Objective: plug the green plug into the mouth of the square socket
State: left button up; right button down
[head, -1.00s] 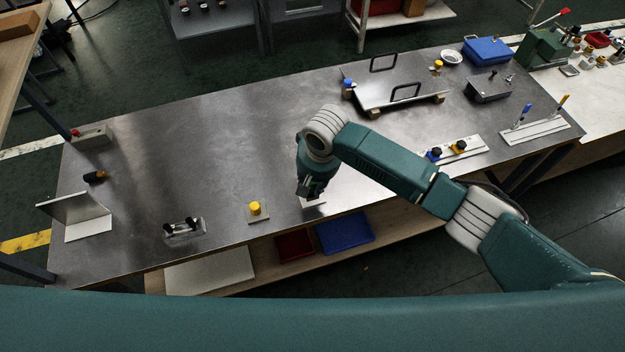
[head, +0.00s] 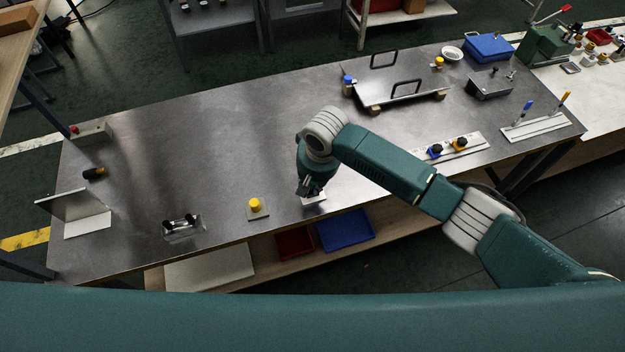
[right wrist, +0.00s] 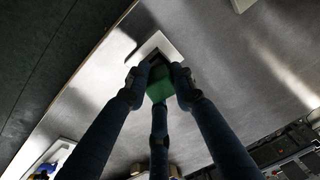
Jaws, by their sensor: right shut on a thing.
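My right gripper (head: 311,191) points down at the table's front edge, over a small white plate (head: 316,201). In the right wrist view the gripper (right wrist: 156,73) is shut on the green plug (right wrist: 161,88), with its fingers around it. The white plate (right wrist: 170,48) lies just beyond the plug, with a dark part between the fingertips at its middle. The square socket's mouth is hidden by the fingers and plug, so I cannot tell whether the plug is in it. My left gripper is not in view.
A yellow knob on a small plate (head: 255,205) stands left of my gripper. A bracket with black knobs (head: 182,226) is further left. The table's middle left is clear.

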jog(key=shift+r+p, duration=0.3)
jog(key=shift+p, duration=0.15)
dwell(0.5)
jog(key=shift+a+f+n+g+b, duration=0.1)
jog(key=shift+n+g+b, duration=0.35)
jog(key=shift+n+g, duration=0.6)
jog(key=shift+s, duration=0.1)
jog(key=shift+p, duration=0.4)
jog(key=shift+f+b, duration=0.45)
jog(key=shift+f, duration=0.25)
dwell(0.5)
